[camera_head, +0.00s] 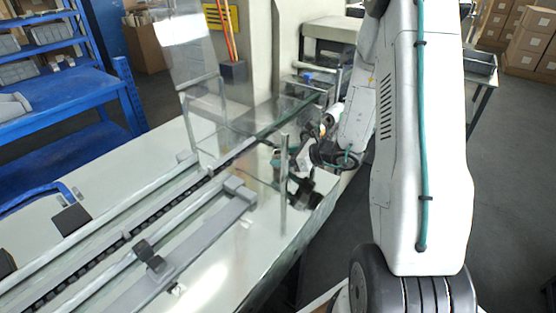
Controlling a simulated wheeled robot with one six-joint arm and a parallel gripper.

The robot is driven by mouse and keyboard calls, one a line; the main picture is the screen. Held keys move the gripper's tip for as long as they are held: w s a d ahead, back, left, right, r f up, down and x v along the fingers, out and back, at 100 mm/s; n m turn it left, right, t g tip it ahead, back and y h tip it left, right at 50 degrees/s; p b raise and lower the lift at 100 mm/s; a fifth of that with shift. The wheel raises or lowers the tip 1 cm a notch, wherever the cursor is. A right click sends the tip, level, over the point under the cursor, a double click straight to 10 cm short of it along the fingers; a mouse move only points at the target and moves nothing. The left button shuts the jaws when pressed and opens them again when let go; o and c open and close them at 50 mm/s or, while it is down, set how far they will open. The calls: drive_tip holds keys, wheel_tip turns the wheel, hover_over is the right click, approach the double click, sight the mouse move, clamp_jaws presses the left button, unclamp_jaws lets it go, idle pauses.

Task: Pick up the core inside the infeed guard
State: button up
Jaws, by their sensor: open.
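The infeed guard (232,150) is made of clear panels over the infeed end of the wrapper's conveyor. One clear panel (190,50) stands up at the far left side. My arm reaches down from the right, and my gripper (300,190) is open beside the guard's near right edge, low over the machine bed. It is dark, small and partly seen through the clear panel, with a thin upright post just left of it. I cannot make out the core for certain; the gripper, wrist and reflections clutter that area.
The long conveyor (125,237) with rails and a dark chain runs to the lower left. Grey blocks (238,187) and a black knob clamp (148,255) stand on its near rail. A blue rack (60,90) stands at left. Open floor lies to the right.

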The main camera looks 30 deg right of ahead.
drive_tip(key=x, duration=0.4)
drive_tip(key=shift+w+f, duration=0.1)
drive_tip(key=shift+f, duration=0.05)
drive_tip(key=c, duration=1.1)
drive_tip(key=shift+o, duration=0.2)
